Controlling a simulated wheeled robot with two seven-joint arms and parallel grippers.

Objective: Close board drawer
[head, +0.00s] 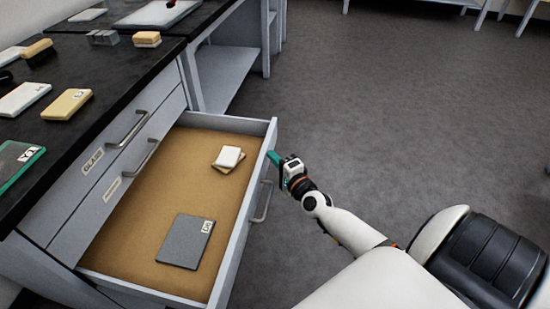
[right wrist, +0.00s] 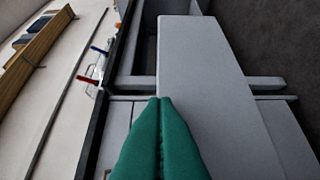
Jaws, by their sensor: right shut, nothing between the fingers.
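The board drawer (head: 165,208) is open, pulled out from the grey bench with a wood-toned inside. A grey board (head: 187,241) and a small stack of light pieces (head: 229,158) lie in it. My right gripper (head: 272,158) is at the outer side of the drawer front, near its far end, above the handle (head: 262,201). Its green fingers are shut and empty. They also show in the right wrist view (right wrist: 158,103), close in front of a flat grey panel (right wrist: 215,75); I cannot tell whether they touch it. My left gripper is not in view.
The black bench top (head: 85,75) carries several small boards and blocks, including a green-edged one (head: 18,160). A shut upper drawer has a handle (head: 128,129). The grey floor (head: 400,90) to the right is clear.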

